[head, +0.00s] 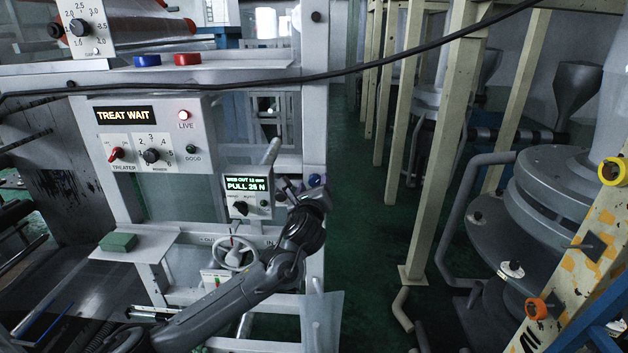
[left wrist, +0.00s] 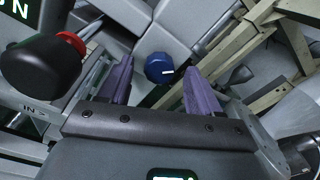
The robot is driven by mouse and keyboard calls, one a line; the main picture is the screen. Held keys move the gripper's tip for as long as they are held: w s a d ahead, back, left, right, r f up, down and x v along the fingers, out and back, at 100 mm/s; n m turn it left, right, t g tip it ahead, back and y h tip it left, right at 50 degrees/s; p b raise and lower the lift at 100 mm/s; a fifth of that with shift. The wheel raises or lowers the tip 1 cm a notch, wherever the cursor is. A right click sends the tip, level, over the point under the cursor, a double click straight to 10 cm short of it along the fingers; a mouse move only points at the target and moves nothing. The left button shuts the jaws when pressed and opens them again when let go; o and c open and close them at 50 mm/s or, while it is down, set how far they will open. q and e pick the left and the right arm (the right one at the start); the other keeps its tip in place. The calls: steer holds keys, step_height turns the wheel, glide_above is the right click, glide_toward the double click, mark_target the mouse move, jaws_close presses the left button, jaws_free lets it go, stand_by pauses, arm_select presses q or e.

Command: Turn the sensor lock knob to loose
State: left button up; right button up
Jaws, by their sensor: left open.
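A blue knob (head: 315,180) sits on the machine frame just right of the small display box. I take it to be the sensor lock knob, though I can read no label for it. In the left wrist view the blue knob (left wrist: 158,67) has a short white mark on its face and lies ahead, between my two purple fingers. My left gripper (head: 295,188) is open and empty by the knob. I cannot tell whether the fingers are level with the knob or short of it. My right gripper is not in view.
The display box (head: 247,195) reads "PULL 25 N". A black knob with a red ring (left wrist: 45,75) is close left of my fingers in the left wrist view. A handwheel (head: 235,253) is below the box. A dark cable (head: 400,55) crosses above. The green aisle floor (head: 375,225) is clear.

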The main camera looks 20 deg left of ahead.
arm_select(q)
steer(key=shift+x, duration=0.8)
steer(key=c, duration=1)
steer(key=shift+c, duration=0.2)
